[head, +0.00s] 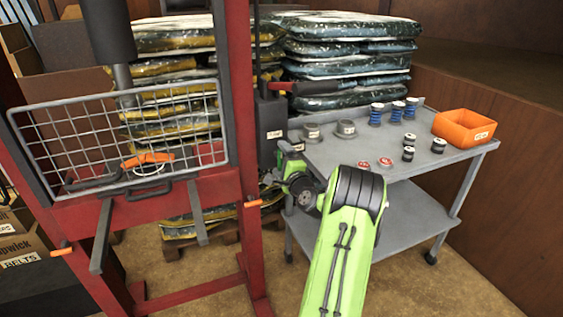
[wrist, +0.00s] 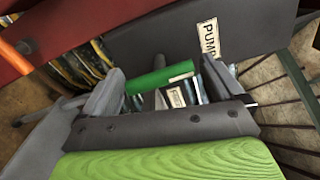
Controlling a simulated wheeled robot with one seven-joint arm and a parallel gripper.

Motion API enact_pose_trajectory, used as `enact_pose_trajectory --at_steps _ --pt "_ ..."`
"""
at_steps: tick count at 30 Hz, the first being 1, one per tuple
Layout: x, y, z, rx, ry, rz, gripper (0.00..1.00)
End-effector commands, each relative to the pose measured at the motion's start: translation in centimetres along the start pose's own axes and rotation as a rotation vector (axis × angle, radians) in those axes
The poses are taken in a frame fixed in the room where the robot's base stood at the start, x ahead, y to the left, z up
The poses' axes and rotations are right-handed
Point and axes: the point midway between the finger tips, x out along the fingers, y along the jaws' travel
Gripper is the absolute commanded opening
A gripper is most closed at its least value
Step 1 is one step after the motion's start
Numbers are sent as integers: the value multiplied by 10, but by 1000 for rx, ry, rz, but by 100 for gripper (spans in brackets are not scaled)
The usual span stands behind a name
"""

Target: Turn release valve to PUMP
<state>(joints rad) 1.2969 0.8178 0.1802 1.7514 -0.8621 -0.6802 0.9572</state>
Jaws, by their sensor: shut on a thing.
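The release valve's green handle (wrist: 160,78) lies crosswise between my fingertips in the wrist view. My gripper (wrist: 163,76) is shut on it. A white PUMP label (wrist: 208,38) is on the dark housing (wrist: 150,38) just above and right of the handle. A second, smaller label (wrist: 175,97) shows just below the handle, its text partly hidden. In the head view my gripper (head: 281,160) is at the dark pump unit (head: 272,112), beside the red frame's right post. The valve itself is hard to make out there behind my gripper.
The red lift frame (head: 240,110) with its wire guard (head: 130,140) stands close on the left. A grey cart (head: 400,160) with spools, red discs and an orange bin (head: 464,125) stands close on the right. Stacked bags (head: 350,60) fill the back.

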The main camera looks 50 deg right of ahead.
Motion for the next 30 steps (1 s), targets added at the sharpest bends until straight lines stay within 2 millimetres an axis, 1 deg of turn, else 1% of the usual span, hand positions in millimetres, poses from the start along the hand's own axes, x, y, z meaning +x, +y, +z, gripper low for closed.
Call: enact_pose_trajectory --at_steps 7,8,9,14,17,20,30 --pt "0 0 -1 -5 3 1 64" --pt "0 0 -1 -5 3 1 98" --pt "0 0 -1 -5 3 1 100" --pt "0 0 -1 -3 2 0 100" --pt "-4 0 -1 -2 2 1 100" --pt "-21 0 -2 0 6 3 100" --pt "-116 1 -3 6 9 4 100"
